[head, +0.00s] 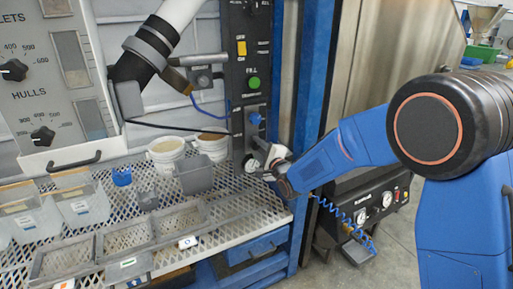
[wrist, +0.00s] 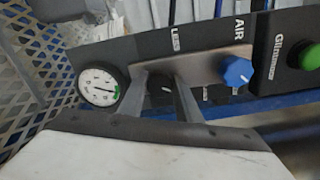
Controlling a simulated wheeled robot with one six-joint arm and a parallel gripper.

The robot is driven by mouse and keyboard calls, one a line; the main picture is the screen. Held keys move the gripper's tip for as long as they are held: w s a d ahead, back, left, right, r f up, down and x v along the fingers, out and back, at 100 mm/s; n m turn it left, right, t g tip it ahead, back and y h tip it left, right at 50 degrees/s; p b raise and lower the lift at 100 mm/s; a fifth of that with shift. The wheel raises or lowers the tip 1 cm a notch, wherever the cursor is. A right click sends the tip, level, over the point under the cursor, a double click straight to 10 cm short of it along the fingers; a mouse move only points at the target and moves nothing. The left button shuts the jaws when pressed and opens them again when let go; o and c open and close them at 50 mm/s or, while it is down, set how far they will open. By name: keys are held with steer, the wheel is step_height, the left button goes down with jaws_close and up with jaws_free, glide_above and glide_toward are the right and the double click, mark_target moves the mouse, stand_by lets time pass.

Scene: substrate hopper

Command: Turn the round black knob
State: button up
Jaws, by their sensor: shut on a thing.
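The round black knob (wrist: 160,84) sits on the dark control panel between the pressure gauge and the blue knob in the wrist view. My gripper (wrist: 166,88) has one finger on each side of it and is shut on it. The fingers hide part of the knob. In the head view my gripper (head: 264,158) reaches the lower end of the black panel (head: 238,108) from the right and hides the knob there.
A blue knob (wrist: 237,71) stands close right of my fingers, with a green button (wrist: 310,57) beyond. A white-faced gauge (wrist: 99,86) is close left. White buckets (head: 166,152) and a grey bin (head: 194,176) stand on the mesh bench (head: 225,190) left of my gripper.

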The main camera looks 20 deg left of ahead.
steer(key=shift+d+f, duration=0.1)
steer(key=o, duration=1.1)
steer(key=shift+c, duration=0.2)
steer(key=v, duration=1.7)
steer(key=shift+d, duration=0.2)
steer(key=shift+s, duration=0.1)
